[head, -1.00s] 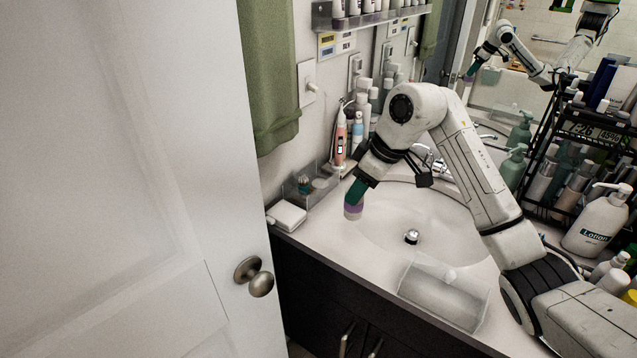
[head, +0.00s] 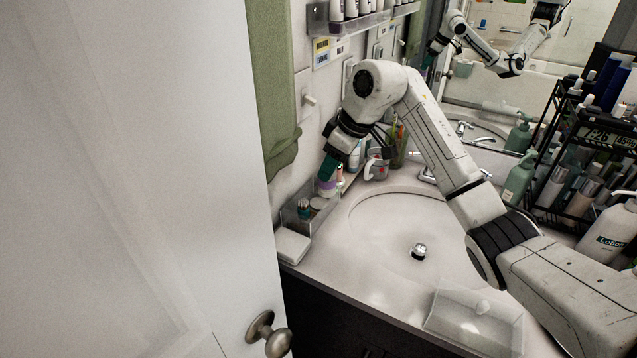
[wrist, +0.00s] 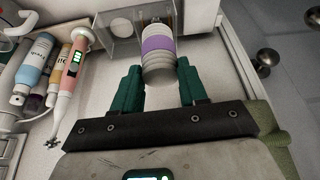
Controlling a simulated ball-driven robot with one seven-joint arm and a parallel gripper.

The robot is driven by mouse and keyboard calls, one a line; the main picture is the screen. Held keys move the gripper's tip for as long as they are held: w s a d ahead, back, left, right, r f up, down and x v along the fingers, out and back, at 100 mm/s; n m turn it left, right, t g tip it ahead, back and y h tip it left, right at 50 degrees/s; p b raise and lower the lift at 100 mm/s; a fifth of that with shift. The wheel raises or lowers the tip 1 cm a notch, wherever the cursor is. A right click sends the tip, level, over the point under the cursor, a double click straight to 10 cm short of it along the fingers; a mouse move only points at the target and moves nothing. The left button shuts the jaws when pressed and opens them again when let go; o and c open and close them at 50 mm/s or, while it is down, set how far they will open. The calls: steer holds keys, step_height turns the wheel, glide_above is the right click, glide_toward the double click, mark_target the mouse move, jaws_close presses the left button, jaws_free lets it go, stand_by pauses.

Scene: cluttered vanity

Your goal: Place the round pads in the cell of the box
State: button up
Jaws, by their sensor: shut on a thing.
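The round pads are a stack of white discs with a purple band, seen in the wrist view (wrist: 157,45) and in the head view (head: 327,188). My gripper (head: 328,170) is shut on the stack; in the wrist view its green fingers (wrist: 158,72) stand on either side of the near end. The clear divided box (head: 291,218) stands against the wall, with a small dark-topped item and a round white thing inside. The pads are at the box's back right part in the head view. Whether they are inside a cell or above it I cannot tell.
A white block (head: 292,246) sits in front of the box. A mug (head: 376,168) is behind the sink (head: 400,225).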

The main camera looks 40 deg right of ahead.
steer(key=shift+w+d+f+p, duration=0.15)
steer(key=shift+w+d+f, duration=0.85)
steer(key=shift+w+f, duration=0.8)
steer(key=shift+w+d+f+p, duration=0.1)
steer(key=shift+w+d+f, duration=1.1)
steer(key=shift+f, duration=0.95)
steer(key=shift+w+d+f+p, duration=0.15)
steer(key=shift+w+d+f, duration=0.6)
steer(key=shift+w+f, duration=1.15)
steer(key=shift+s+f, duration=0.1)
steer(key=shift+f, duration=0.55)
steer(key=o, duration=1.1)
steer(key=shift+r, duration=0.1)
steer(key=shift+r, duration=0.2)
steer(key=v, duration=1.2)
steer(key=shift+r, duration=0.35)
